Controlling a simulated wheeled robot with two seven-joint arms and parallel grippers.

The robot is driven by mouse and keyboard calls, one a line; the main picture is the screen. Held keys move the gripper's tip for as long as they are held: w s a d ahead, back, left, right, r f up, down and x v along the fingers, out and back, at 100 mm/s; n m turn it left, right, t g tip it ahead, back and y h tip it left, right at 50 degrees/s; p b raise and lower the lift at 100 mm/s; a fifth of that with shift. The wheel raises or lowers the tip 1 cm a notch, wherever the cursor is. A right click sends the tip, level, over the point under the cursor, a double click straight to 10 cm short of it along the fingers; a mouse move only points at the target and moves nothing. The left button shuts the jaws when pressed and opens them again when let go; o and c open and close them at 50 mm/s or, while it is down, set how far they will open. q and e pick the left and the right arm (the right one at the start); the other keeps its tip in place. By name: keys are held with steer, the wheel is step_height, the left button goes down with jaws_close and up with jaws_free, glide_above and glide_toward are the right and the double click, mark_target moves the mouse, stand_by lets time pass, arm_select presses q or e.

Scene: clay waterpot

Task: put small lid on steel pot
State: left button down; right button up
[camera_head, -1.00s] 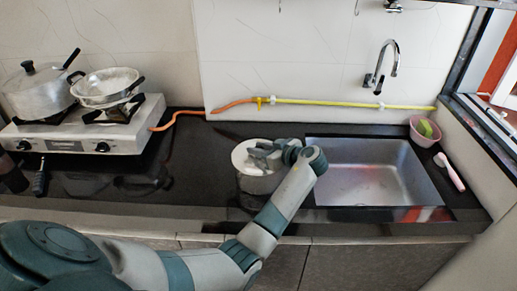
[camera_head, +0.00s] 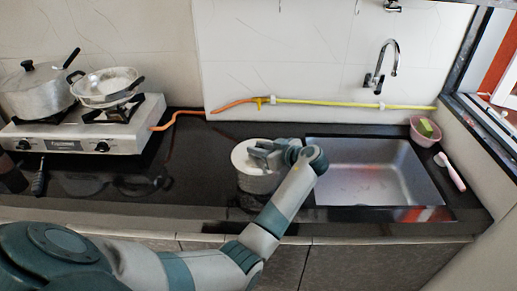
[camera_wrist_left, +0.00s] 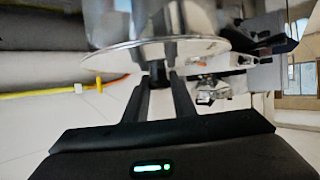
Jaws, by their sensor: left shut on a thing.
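The steel pot (camera_head: 258,184) stands upright on the dark counter, just left of the sink. The small lid (camera_head: 240,154) is a pale disc over the pot's mouth, partly hidden by my left gripper (camera_head: 262,153). In the left wrist view the lid (camera_wrist_left: 185,47) shows as a shiny disc with its rim against the steel pot (camera_wrist_left: 150,18). The fingers of my left gripper (camera_wrist_left: 160,82) are shut on the lid's dark knob. I cannot tell whether the lid is fully seated. My right gripper is not in view.
The sink (camera_head: 375,178) is close on the right, with a tap (camera_head: 382,65) behind it. A yellow and orange hose (camera_head: 320,102) runs along the wall.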

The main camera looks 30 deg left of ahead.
arm_select(q)
steer(key=shift+s+f, duration=0.15)
steer(key=shift+f, duration=0.2)
steer(key=c, duration=1.4)
jaws_free()
steer(key=shift+d, duration=0.1)
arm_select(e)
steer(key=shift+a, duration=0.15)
arm_select(q)
steer(key=shift+f, duration=0.1)
steer(key=shift+d, duration=0.15)
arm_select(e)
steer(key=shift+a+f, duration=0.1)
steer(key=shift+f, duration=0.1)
